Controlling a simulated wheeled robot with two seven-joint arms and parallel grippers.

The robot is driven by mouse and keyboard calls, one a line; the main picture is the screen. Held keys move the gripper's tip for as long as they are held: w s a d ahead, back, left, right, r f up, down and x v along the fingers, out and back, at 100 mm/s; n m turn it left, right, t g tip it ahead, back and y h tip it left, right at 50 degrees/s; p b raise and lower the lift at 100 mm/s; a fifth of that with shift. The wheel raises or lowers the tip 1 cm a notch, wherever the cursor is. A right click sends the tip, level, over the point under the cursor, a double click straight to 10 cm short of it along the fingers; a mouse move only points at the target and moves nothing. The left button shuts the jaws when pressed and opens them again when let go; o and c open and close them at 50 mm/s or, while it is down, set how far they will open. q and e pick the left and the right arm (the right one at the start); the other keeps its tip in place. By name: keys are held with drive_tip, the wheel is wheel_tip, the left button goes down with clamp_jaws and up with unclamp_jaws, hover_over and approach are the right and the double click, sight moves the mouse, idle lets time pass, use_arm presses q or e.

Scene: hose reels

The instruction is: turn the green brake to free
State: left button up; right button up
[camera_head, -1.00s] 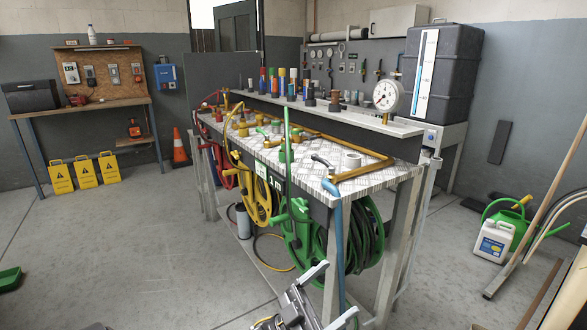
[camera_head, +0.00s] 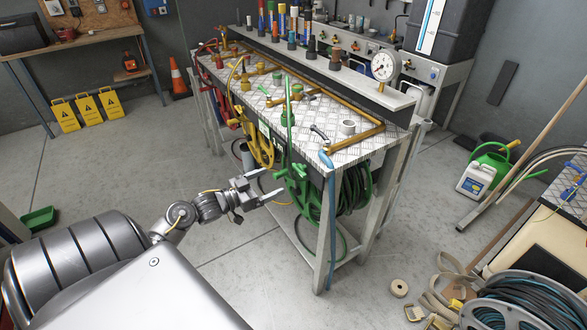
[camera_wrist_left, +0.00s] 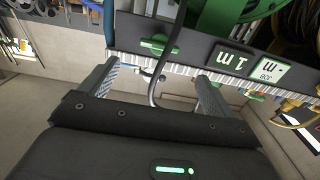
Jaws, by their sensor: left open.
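The green hose reel (camera_head: 300,190) hangs under the front of the bench, with dark green hose (camera_head: 355,190) wound on it. In the left wrist view a green handle (camera_wrist_left: 160,44) sits on the dark panel by the reel; I cannot tell for sure that it is the brake. My left gripper (camera_head: 272,184) is open and empty, just left of the reel in the head view. Its two fingers (camera_wrist_left: 153,85) show spread apart in the wrist view, with the handle beyond them, not touched. My right gripper is out of view.
The bench top (camera_head: 350,150) carries brass pipes, valves and a grey lever (camera_head: 320,132). A blue hose (camera_head: 328,215) hangs at the near bench leg. A yellow reel (camera_head: 262,148) lies to the left. The floor (camera_head: 240,250) before the bench is mostly clear.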

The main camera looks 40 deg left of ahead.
sight(296, 170)
use_arm(q)
drive_tip(key=p+x, duration=0.1)
drive_tip(key=x, duration=0.9)
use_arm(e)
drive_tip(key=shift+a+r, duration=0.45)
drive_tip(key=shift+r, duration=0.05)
use_arm(q)
drive_tip(key=c, duration=1)
drive_tip(key=shift+r+n+p, duration=0.3)
drive_tip(key=shift+n+p, duration=1.1)
drive_tip(key=shift+p, duration=0.15)
drive_tip(key=n+p, duration=0.4)
drive_tip(key=n, duration=0.1)
drive_tip(key=shift+a, duration=0.15)
drive_tip(key=n+p, duration=0.2)
drive_tip(key=n, duration=0.3)
drive_tip(key=shift+f+p, duration=0.15)
drive_tip(key=shift+p, duration=0.2)
drive_tip(key=shift+f+n+p, duration=0.2)
drive_tip(key=shift+n+p, duration=0.75)
drive_tip(key=shift+n, duration=1.65)
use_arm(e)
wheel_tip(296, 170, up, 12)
use_arm(q)
drive_tip(key=shift+a, duration=0.1)
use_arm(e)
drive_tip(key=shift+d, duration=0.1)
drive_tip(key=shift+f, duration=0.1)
